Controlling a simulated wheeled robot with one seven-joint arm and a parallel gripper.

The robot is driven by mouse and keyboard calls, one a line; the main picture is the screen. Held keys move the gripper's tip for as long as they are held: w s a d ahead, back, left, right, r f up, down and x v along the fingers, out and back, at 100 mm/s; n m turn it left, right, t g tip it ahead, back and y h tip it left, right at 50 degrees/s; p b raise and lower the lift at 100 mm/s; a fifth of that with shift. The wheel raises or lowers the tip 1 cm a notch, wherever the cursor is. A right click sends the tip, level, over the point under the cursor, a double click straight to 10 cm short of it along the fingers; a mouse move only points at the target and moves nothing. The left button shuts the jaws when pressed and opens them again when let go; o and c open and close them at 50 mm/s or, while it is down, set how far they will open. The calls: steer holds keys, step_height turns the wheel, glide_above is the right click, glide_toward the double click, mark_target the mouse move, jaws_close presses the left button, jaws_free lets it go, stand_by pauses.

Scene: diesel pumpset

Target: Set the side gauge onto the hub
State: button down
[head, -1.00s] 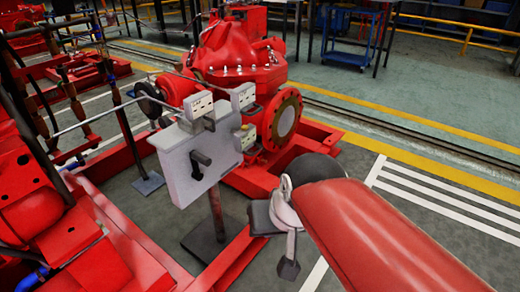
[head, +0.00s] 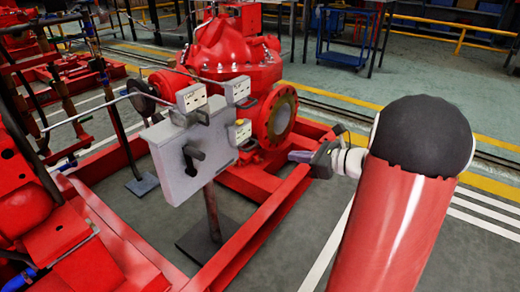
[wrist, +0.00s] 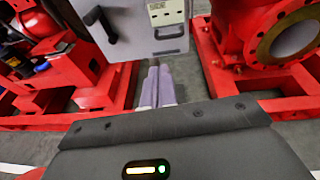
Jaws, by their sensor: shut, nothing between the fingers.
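The hub (head: 170,174) is a grey box on a post, with a black handle on its front; it also shows in the wrist view (wrist: 138,32). The side gauge appears to be the small white box with a yellowish mark (head: 240,132) at the hub's right side. A labelled white box, likely this gauge (wrist: 168,12), shows at the top of the wrist view; I cannot tell how it is fixed. My gripper (head: 298,157) is right of the hub, its fingers pointing left towards it. In the wrist view the fingers (wrist: 157,88) are together and empty, apart from the gauge.
Two similar white boxes sit at the hub's top left (head: 191,97) and top right (head: 238,89). A red pump with a round flange (head: 278,120) stands behind. Red frame rails (head: 250,235) run around the post. Open floor lies to the right.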

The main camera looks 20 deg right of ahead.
steer(key=shift+w+d+f+m+t, duration=0.1)
steer(key=shift+d+m+t, duration=0.15)
steer(key=shift+d, duration=0.2)
steer(key=shift+w+d+f+m+t, duration=0.15)
steer(key=shift+d+m, duration=0.1)
steer(key=shift+d, duration=0.15)
steer(key=shift+a+r, duration=0.1)
glide_toward(244, 142)
steer(key=w+a+f, duration=0.2)
steer(key=shift+w+d+b, duration=0.1)
steer(key=shift+w+b, duration=0.05)
steer(key=shift+b, duration=0.3)
steer(key=x, duration=0.2)
steer(key=r+x, duration=0.1)
steer(key=x, duration=0.1)
steer(key=shift+w+a, duration=0.25)
steer(key=shift+w, duration=0.2)
steer(key=shift+r, duration=0.1)
